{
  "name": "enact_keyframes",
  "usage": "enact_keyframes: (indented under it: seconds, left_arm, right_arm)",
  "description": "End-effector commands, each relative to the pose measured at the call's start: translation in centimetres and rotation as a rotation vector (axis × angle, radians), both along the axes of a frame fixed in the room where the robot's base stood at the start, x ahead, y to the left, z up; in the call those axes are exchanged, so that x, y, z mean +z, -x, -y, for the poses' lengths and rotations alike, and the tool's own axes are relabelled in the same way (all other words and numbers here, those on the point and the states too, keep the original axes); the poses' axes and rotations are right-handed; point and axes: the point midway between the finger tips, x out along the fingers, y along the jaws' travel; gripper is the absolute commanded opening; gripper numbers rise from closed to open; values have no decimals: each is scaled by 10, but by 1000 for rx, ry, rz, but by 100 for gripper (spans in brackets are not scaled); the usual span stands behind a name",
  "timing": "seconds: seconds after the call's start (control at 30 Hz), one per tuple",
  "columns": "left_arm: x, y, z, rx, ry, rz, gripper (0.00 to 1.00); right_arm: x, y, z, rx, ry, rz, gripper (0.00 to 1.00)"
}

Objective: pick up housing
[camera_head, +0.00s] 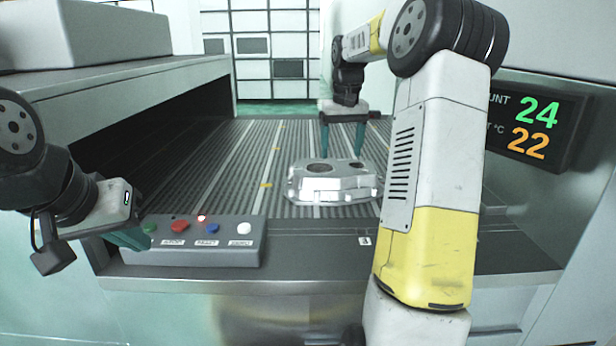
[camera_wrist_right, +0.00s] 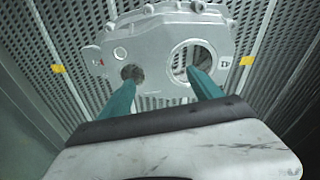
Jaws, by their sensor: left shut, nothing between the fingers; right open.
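The housing (camera_head: 335,187) is a silver-grey aluminium casting lying on the ribbed conveyor bed in the head view. In the right wrist view the housing (camera_wrist_right: 155,55) shows a large round opening and a smaller hole. My right gripper (camera_head: 342,154) is open above the housing's far side, fingers pointing down. In the wrist view its teal fingertips (camera_wrist_right: 161,76) overlap the housing, one by the small hole, one by the large opening. The gap in height is unclear, and nothing is between them. My left gripper (camera_head: 132,241) is shut and empty beside the button box.
A button box (camera_head: 190,250) with coloured buttons sits at the conveyor's front left. A grey cover (camera_head: 130,75) overhangs the left side. A display (camera_head: 530,125) reading 24 and 22 stands at right. The conveyor bed (camera_head: 265,140) around the housing is clear.

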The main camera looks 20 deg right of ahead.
Motion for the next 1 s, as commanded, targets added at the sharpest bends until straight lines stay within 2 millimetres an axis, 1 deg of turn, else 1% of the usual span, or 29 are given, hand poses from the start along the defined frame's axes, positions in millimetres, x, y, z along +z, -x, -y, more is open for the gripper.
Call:
enact_keyframes:
  seconds: [0.03, 0.17, 0.3, 0.4, 0.5, 0.73, 0.87, 0.9, 0.97, 1.0]
  left_arm:
    - [0, 0, 0, 0, 0, 0, 0]
    - [0, 0, 0, 0, 0, 0, 0]
    - [0, 0, 0, 0, 0, 0, 0]
    - [0, 0, 0, 0, 0, 0, 0]
    - [0, 0, 0, 0, 0, 0, 0]
    - [0, 0, 0, 0, 0, 0, 0]
    - [0, 0, 0, 0, 0, 0, 0]
    - [0, 0, 0, 0, 0, 0, 0]
    - [0, 0, 0, 0, 0, 0, 0]
    - [0, 0, 0, 0, 0, 0, 0]
  right_arm:
    - [-7, 0, 0, 0, -1, -3, 74]
    - [-22, -1, 2, -1, 0, -3, 74]
    - [-44, -2, 4, 0, -1, -3, 74]
    - [-56, -4, 4, 1, -1, -1, 74]
    - [-62, -5, 4, 1, 0, 1, 74]
    - [-62, -5, 4, 1, 0, 2, 74]
    - [-62, -5, 4, 1, 0, 2, 49]
    - [-62, -5, 4, 1, 0, 2, 41]
    - [-62, -5, 4, 1, 0, 2, 29]
    - [-62, -5, 4, 1, 0, 2, 21]
